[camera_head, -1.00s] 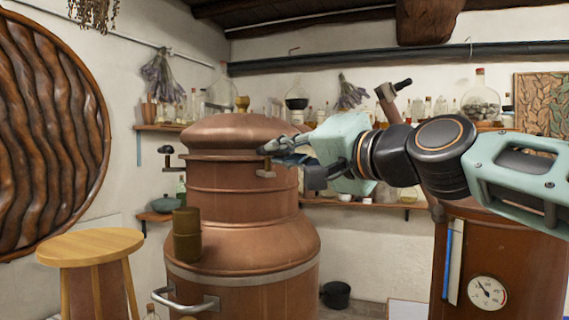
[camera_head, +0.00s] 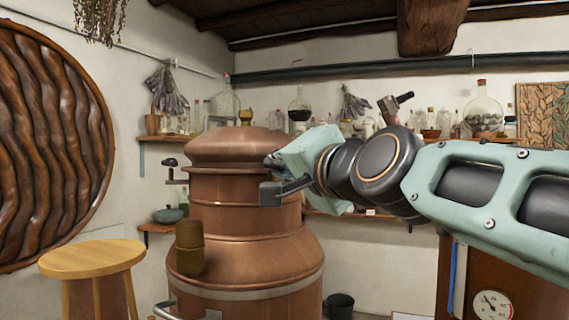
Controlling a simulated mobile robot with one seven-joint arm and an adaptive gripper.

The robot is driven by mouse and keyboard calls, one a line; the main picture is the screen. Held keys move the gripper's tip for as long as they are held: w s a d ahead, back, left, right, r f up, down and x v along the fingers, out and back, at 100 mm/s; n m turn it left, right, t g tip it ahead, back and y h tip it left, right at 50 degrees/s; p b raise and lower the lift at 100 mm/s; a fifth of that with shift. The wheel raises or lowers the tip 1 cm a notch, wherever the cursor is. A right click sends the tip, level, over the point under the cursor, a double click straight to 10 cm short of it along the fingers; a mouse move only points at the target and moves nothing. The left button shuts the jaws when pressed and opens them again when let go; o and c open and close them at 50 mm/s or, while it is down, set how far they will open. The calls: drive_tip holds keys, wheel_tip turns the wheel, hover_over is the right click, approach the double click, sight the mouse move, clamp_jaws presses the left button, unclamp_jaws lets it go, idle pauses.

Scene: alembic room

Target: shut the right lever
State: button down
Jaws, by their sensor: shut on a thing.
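The copper still (camera_head: 240,225) stands left of centre with its domed lid. The left lever (camera_head: 171,165), dark and with a knob, sticks out from the left of the lid's rim. My gripper (camera_head: 274,161) reaches in from the right, its fingertips at the right front of the rim. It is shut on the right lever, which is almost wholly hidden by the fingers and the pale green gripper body. A dark grey block on a bar (camera_head: 272,194) shows just below the fingertips, in front of the still; I cannot tell whether it belongs to the lever or gripper.
A wooden stool (camera_head: 92,258) stands at the front left. A brown canister (camera_head: 189,248) is at the still's left shoulder. Shelves with glass bottles (camera_head: 299,107) line the back walls. A brown cabinet with a gauge (camera_head: 492,305) is at the lower right, under my arm.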

idle(0.6)
drive_tip(key=c, duration=2)
unclamp_jaws()
drive_tip(key=shift+o, duration=0.2)
drive_tip(key=shift+s, duration=0.15)
drive_tip(key=v, duration=1.2)
wheel_tip(320, 180, down, 13)
drive_tip(key=d+n+g+h+p, duration=0.3)
drive_tip(key=g+p, duration=0.1)
drive_tip(key=p, duration=0.2)
drive_tip(key=s+d+f+n+g+h+p, duration=0.1)
drive_tip(key=s+d+f+g+h+p, duration=0.1)
drive_tip(key=f, duration=0.6)
drive_tip(key=s+d+f+n+g+h+p, duration=0.2)
drive_tip(key=s+d+f+g, duration=0.2)
drive_tip(key=s+d+f, duration=0.2)
wheel_tip(320, 180, down, 2)
drive_tip(key=shift+s+f+g+h, duration=0.2)
drive_tip(key=shift+s+g+h, duration=0.15)
drive_tip(key=shift+s, duration=0.3)
